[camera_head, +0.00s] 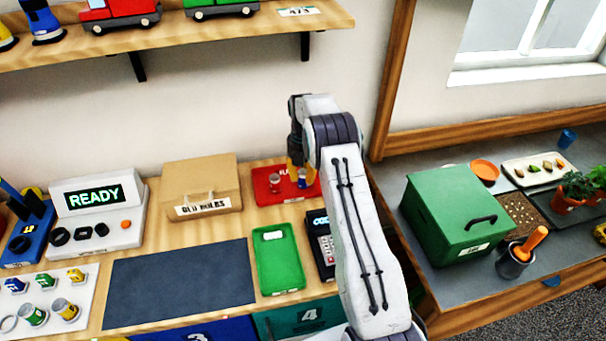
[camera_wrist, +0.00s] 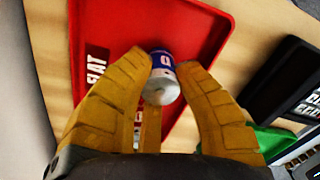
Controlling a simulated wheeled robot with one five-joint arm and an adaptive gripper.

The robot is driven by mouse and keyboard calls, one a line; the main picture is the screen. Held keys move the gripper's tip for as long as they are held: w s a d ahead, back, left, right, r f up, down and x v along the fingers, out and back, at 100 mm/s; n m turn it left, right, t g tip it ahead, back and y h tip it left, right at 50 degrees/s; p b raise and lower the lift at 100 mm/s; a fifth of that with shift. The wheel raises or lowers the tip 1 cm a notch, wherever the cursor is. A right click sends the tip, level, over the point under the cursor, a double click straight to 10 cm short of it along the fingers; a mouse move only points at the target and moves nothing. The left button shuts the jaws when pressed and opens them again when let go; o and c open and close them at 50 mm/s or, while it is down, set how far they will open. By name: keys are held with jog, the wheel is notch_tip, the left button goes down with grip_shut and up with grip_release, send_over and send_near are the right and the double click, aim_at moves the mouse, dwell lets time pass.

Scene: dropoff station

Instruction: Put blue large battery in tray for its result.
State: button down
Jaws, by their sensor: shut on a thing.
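My gripper (camera_head: 300,170) is over the red tray (camera_head: 261,196) at the back of the bench. In the wrist view my gripper (camera_wrist: 166,68) has its yellow fingers shut on the blue large battery (camera_wrist: 161,64), which has a blue band and a silver end. The battery also shows small and blue in the head view (camera_head: 302,180). The red tray (camera_wrist: 205,28) lies behind it, with a label that seems to read "FLAT". Whether the battery touches the tray floor is unclear. The green tray (camera_head: 280,270) is nearer the front, with a pale label and no battery visible.
A dark keypad device (camera_head: 321,243) is beside the green tray. A tester (camera_head: 97,207) reads "READY". A cardboard box (camera_head: 201,183) stands left of the red tray. The dark mat (camera_head: 182,284) is clear.

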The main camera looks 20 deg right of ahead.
jog(key=shift+f, duration=0.1)
jog(key=c, duration=1.1)
grip_release()
jog(key=shift+o, duration=0.2)
